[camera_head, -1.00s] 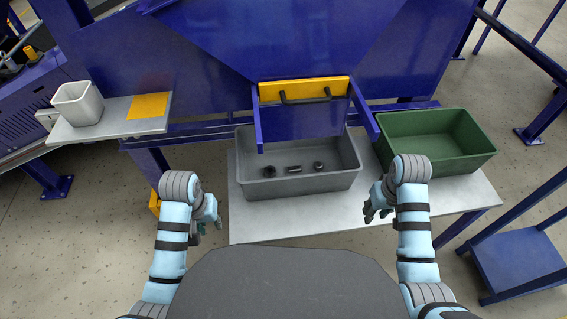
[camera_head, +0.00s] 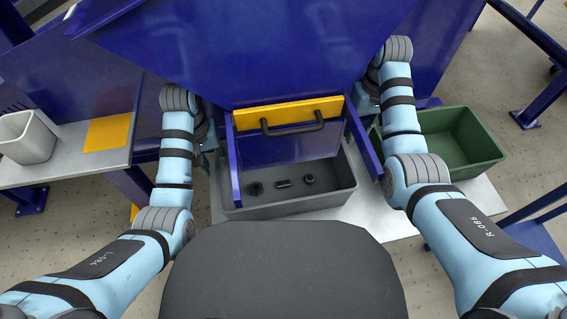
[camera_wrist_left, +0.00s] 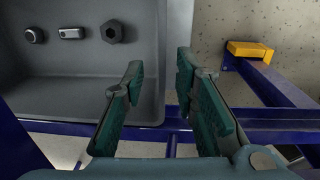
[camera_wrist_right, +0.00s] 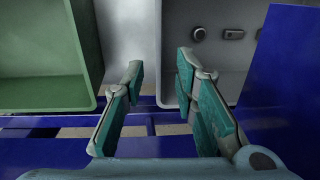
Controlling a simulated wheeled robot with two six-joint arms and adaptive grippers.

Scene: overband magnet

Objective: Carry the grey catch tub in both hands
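The grey catch tub (camera_head: 292,207) stands on a pale table below the blue machine, with a nut, a small block and a ring-like part inside. My left gripper (camera_wrist_left: 158,72) is open at one end wall of the tub; one finger is on the inner side, the other on the outer side. My right gripper (camera_wrist_right: 159,65) is open at the opposite end wall, its fingers likewise on either side of the rim. I cannot tell whether the fingers touch the walls. In the head view the right fingers are mostly hidden by my arm and the machine.
A green tub (camera_head: 462,142) stands close to the right of the grey tub. A blue panel with a yellow handle plate (camera_head: 288,113) overhangs the grey tub. A side shelf on the left holds a white bin (camera_head: 28,138) and a yellow sheet (camera_head: 107,132).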

